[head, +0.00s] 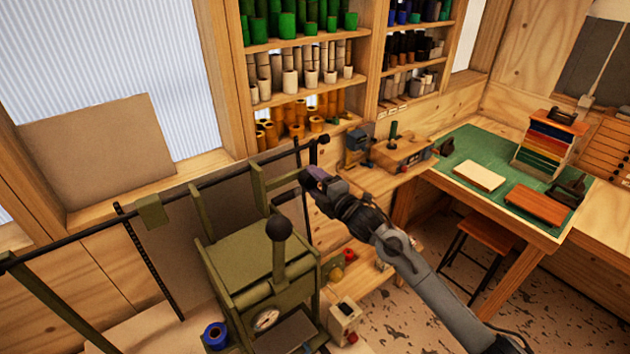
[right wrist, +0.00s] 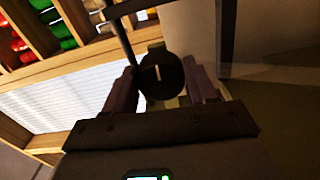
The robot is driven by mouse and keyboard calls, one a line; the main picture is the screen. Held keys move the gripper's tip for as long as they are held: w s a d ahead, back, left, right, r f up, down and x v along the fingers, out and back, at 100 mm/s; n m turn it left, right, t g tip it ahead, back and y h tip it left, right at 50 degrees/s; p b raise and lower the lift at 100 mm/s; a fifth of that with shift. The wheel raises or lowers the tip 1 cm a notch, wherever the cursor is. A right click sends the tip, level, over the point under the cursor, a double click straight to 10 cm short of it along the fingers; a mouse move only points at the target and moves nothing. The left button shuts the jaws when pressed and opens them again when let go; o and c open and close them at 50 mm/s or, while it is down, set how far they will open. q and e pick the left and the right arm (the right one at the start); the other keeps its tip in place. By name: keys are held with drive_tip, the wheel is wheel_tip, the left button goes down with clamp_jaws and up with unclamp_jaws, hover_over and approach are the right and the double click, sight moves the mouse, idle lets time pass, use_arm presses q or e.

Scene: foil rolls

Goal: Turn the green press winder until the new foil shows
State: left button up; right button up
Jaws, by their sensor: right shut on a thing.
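The green press (head: 250,255) stands at the lower middle of the head view, with a black ball-topped lever (head: 281,229) and a round dial (head: 266,319) on its front. My right gripper (head: 308,179) reaches in from the lower right to the press's upper right side. In the right wrist view its two fingers stand on either side of a dark round winder knob (right wrist: 161,80) with a pale mark, and are shut on it. The gripper hides the knob in the head view. I cannot make out the foil. My left gripper is not in view.
A long dark rail (head: 95,232) crosses behind the press. A blue roll (head: 214,335) lies at its lower left, and a small box with a red button (head: 344,318) is at its right. A green-topped table (head: 455,160) and a stool (head: 485,234) stand at the right.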

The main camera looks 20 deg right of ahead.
drive_tip(key=shift+m, duration=0.5)
drive_tip(key=o, duration=1)
drive_tip(key=shift+s, duration=0.1)
drive_tip(key=shift+s+d+f, duration=0.1)
drive_tip(key=shift+s+d, duration=0.1)
drive_tip(key=shift+s, duration=0.2)
drive_tip(key=shift+b+v, duration=0.95)
drive_tip(key=shift+v, duration=3.95)
